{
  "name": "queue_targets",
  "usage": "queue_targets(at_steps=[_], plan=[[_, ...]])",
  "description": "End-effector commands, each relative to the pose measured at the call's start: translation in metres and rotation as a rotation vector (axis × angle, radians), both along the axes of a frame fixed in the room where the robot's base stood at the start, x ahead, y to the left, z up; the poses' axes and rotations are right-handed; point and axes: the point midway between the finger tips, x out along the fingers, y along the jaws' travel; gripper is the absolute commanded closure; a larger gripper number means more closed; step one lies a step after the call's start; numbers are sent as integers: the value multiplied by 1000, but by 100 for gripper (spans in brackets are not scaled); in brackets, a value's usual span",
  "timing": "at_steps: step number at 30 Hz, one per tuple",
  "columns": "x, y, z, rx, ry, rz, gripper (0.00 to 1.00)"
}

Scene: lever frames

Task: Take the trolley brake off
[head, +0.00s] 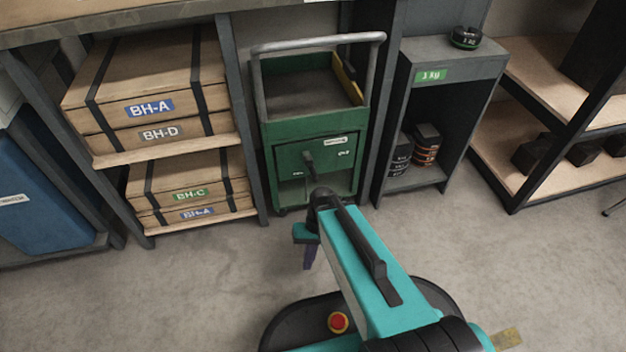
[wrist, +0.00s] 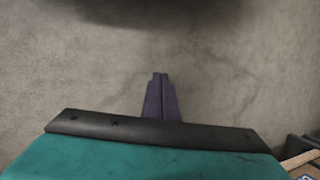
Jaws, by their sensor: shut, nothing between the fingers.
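The green trolley (head: 283,131) stands upright in the bay between the crate rack and the grey cabinet, with a grey push handle at its top. A dark lever (head: 309,161) sits on its front panel, with small white labels (head: 335,141) near it that are too small to read. My gripper (head: 308,265) hangs over the floor in front of the trolley, pointing down, apart from the lever. In the wrist view my gripper (wrist: 159,78) shows its purple fingers together with nothing between them, above bare floor. The trolley's lower front is partly hidden by my arm.
Wooden crates (head: 150,75) fill the rack on the left, beside a blue bin (head: 40,200). A grey cabinet (head: 455,60) with dark weights (head: 426,143) stands right of the trolley. Wooden shelves (head: 540,80) are further right. The concrete floor (head: 190,280) in front is clear.

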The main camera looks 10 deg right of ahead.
Motion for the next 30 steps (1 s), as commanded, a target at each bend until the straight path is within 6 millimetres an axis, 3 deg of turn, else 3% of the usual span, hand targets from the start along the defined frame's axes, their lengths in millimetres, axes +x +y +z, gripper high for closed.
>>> queue_targets(at_steps=[1, 10, 17, 30], plan=[[13, -9, 20, -38, -40, 14, 100], [45, -42, 75, -170, -149, 68, 100], [47, -52, 109, -211, -164, 88, 100], [29, -58, 164, -233, -135, 105, 100]])
